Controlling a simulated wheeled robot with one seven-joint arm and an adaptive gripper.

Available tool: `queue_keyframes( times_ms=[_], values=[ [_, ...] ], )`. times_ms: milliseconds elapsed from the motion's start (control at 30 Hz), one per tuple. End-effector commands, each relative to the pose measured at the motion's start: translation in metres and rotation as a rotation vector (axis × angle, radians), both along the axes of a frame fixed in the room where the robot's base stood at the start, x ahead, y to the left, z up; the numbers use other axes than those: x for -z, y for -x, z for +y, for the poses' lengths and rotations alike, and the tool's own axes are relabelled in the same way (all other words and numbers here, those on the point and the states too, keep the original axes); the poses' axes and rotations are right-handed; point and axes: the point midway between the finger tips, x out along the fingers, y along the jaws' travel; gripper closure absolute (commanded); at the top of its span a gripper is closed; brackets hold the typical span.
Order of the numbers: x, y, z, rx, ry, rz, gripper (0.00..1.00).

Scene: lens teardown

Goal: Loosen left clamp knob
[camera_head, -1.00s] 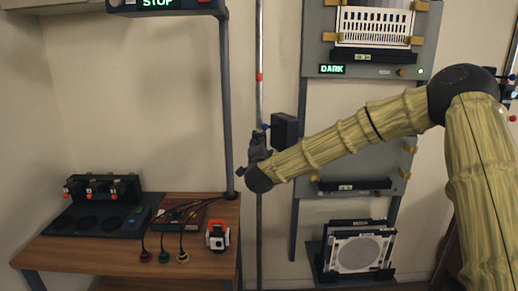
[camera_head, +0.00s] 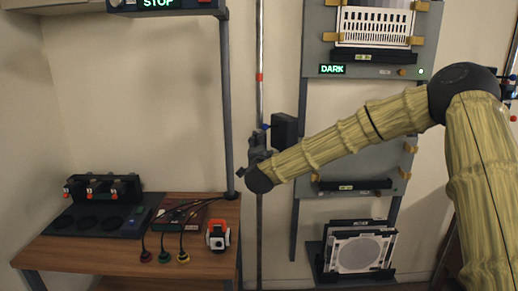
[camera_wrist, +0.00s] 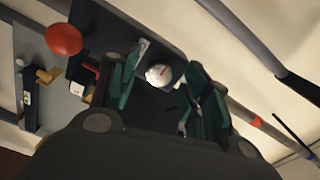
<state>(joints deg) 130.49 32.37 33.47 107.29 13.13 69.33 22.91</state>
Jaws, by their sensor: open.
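My gripper (camera_head: 257,146) is at the end of my arm in the head view, in front of the upright metal pole and beside a dark box. In the wrist view, my open gripper (camera_wrist: 164,96) has its two green fingers spread apart. A small white rounded piece (camera_wrist: 158,75) shows between the fingers, and I see no contact with it. A red ball-shaped knob (camera_wrist: 63,40) is at the upper left, outside the fingers. A small blue knob (camera_head: 265,127) sits just above my gripper in the head view. I cannot tell which of these is the left clamp knob.
The dark box (camera_head: 285,130) is right of my gripper. The pole (camera_head: 259,220) carries a red ring (camera_head: 259,77). Grey panels (camera_head: 355,120) with brass clamps (camera_head: 329,37) stand at the right. A wooden bench (camera_head: 95,258) with equipment is at the lower left.

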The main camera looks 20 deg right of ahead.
Motion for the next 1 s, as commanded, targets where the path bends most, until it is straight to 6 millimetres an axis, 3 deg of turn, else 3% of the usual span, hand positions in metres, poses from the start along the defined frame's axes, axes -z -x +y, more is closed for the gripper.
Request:
queue_keyframes(
  times_ms=[167,600,800,1000],
  values=[
    [-0.001,0.019,0.006,-0.001,0.000,0.000,0.52],
    [0.000,0.092,0.027,-0.002,0.000,0.000,0.52],
    [0.000,0.109,0.031,0.000,0.000,0.000,0.52],
    [0.000,0.113,0.032,0.000,0.000,0.001,0.52]
  ],
)
